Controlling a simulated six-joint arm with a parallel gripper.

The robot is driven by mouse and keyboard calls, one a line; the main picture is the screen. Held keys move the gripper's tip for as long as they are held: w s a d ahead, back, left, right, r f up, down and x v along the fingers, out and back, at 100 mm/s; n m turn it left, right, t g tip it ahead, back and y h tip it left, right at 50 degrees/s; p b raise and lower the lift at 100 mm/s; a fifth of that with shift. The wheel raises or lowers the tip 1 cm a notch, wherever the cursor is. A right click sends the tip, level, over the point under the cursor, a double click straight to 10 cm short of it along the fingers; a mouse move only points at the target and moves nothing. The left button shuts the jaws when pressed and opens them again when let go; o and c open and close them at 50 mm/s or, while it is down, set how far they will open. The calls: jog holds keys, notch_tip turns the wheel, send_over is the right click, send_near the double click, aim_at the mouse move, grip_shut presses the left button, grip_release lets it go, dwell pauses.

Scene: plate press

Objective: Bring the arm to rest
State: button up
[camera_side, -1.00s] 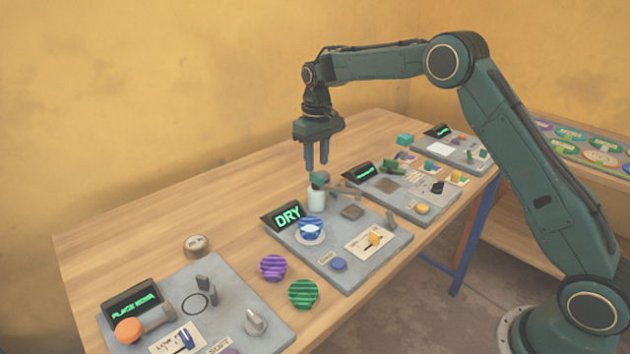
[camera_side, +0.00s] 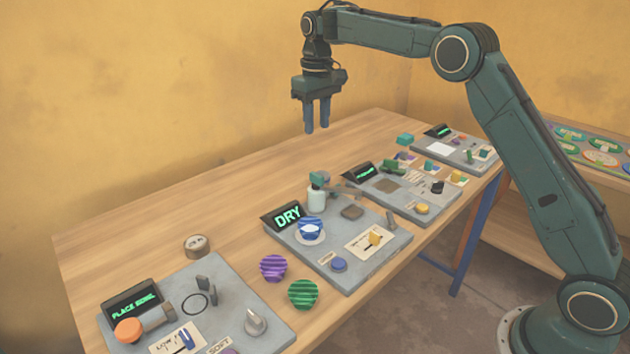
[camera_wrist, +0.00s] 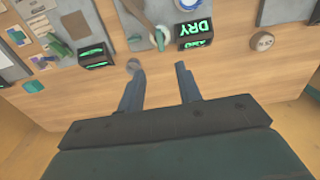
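My gripper (camera_side: 317,117) hangs pointing down, high above the back part of the wooden table (camera_side: 220,205). It also shows in the wrist view (camera_wrist: 158,86), where its two fingers stand apart with bare table between them. Nothing is held. The station with the "DRY" display (camera_side: 288,217) lies below and in front of it, with a blue-and-white striped bowl (camera_side: 311,228) on its round pad and a pale bottle-like post (camera_side: 317,198) at its back. My gripper touches nothing.
The "PLACE BOWL" station (camera_side: 133,299) is at the near left. A round grey-brown piece (camera_side: 197,245) lies behind it. The table's back strip is mostly clear.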

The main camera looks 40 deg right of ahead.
jog(key=s+a+r+t, duration=0.1)
jog(key=s+r, duration=0.4)
jog(key=s, duration=0.4)
jog(key=s+a+r+t, duration=0.2)
jog(key=s+r, duration=0.4)
jog(key=s, duration=0.4)
jog(key=s+f+t, duration=0.1)
jog(key=s+f, duration=0.1)
jog(key=s, duration=0.5)
jog(key=s+f, duration=0.3)
jog(key=s, duration=0.4)
jog(key=s+a+f+t, duration=0.1)
jog(key=s+f, duration=0.2)
jog(key=s, duration=0.4)
jog(key=shift+s+t, duration=0.2)
jog(key=shift+t, duration=0.1)
